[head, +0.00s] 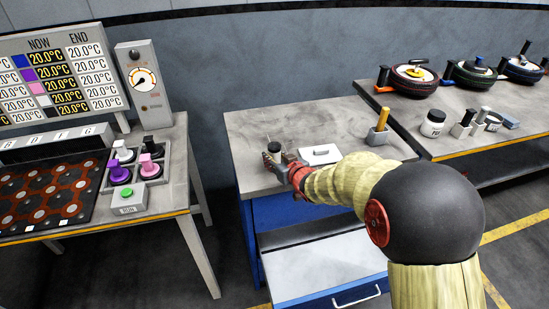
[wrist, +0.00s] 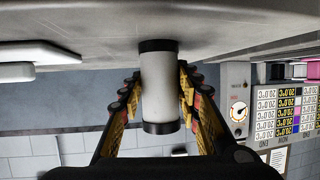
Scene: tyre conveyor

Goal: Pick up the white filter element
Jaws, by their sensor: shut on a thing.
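The white filter element (wrist: 160,88) is a white cylinder with black end caps. In the wrist view it stands between the two fingers of my gripper (wrist: 159,90), which are closed on its sides. The wrist picture appears upside down, with the grey worktop at its top and the cylinder's end close to that surface; I cannot tell whether it touches. In the head view my gripper (head: 278,163) is over the left part of the grey worktop. Only a dark cap of the filter element (head: 274,147) shows there; the rest is hidden by the gripper.
A white flat lidded item (head: 320,154) lies right of my gripper. A grey holder (head: 378,136) with a yellow stick stands further right. An open drawer (head: 325,268) juts out below the worktop. A control table (head: 175,185) is at left; a bench with tyres (head: 415,85) is at right.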

